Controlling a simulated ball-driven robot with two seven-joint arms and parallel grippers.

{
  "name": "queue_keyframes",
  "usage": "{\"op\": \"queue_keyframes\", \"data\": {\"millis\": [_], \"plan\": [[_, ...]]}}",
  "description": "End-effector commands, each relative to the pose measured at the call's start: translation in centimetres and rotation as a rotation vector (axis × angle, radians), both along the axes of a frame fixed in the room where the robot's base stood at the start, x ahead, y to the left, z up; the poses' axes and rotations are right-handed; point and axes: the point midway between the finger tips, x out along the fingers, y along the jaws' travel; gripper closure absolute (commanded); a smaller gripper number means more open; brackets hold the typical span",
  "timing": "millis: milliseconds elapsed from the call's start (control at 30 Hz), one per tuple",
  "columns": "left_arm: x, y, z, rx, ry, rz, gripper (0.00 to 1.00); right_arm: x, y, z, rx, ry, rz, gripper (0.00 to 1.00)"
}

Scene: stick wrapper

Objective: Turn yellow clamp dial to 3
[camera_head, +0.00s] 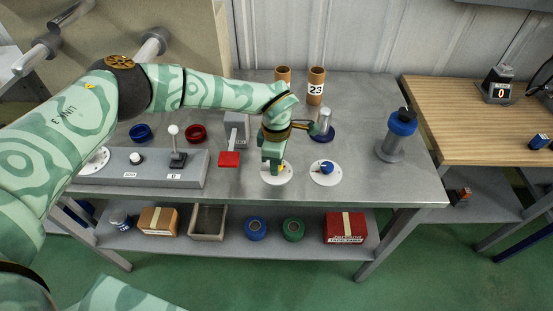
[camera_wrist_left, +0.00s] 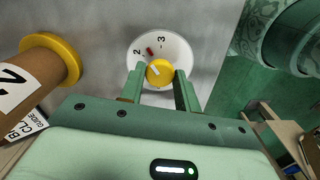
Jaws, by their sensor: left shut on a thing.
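The yellow clamp dial (camera_wrist_left: 160,72) is a round knob with a white line on a white plate (camera_wrist_left: 176,48). The plate shows a 2 and a 3, with a small red mark between them. The knob's white line points up and left, roughly toward the 2 side. My left gripper (camera_wrist_left: 160,86) is shut on the knob, one finger on each side. In the head view my left gripper (camera_head: 272,166) points down over the plate (camera_head: 268,178) and hides most of the knob. My right gripper is not in view.
A blue dial (camera_head: 327,167) on a white plate stands close to the right of my left gripper. Brown tubes (camera_head: 316,86) stand behind. A grey lever box (camera_head: 140,168) is further left. The table front right is clear.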

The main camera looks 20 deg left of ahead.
Motion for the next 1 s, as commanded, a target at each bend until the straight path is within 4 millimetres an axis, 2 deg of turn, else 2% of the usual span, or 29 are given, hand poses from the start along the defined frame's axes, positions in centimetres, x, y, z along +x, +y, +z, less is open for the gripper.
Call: {"op": "queue_keyframes", "data": {"millis": [500,1000], "plan": [[0.17,0.07,0.12,0.001,-0.005,-0.433,0.91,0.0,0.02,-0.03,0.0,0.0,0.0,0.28],[0.19,0.06,0.18,0.001,-0.005,-0.601,0.91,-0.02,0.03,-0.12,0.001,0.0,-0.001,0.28]]}}
